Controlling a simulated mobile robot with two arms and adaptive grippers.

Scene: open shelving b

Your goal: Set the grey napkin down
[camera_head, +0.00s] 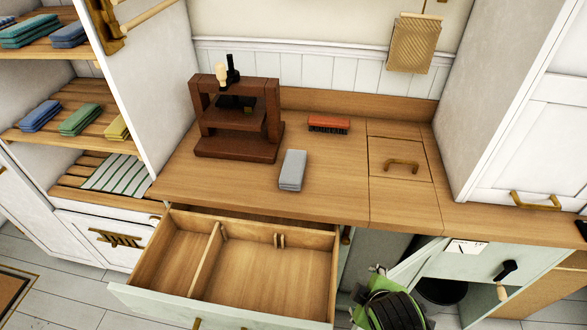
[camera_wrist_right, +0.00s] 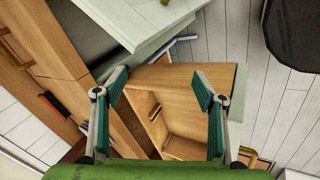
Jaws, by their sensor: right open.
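The grey napkin (camera_head: 292,170) lies folded and flat on the wooden countertop (camera_head: 330,200), behind the open drawer and right of the dark wooden stand. Nothing touches it. My left gripper is not in view.
An empty open drawer (camera_head: 270,277) juts out below the counter. A red brush (camera_head: 329,124) and a dark wooden stand (camera_head: 237,115) are on the counter. Folded cloths (camera_head: 80,120) fill the left shelves. A pale green door (camera_head: 415,262) stands open at right. Counter around the napkin is clear.

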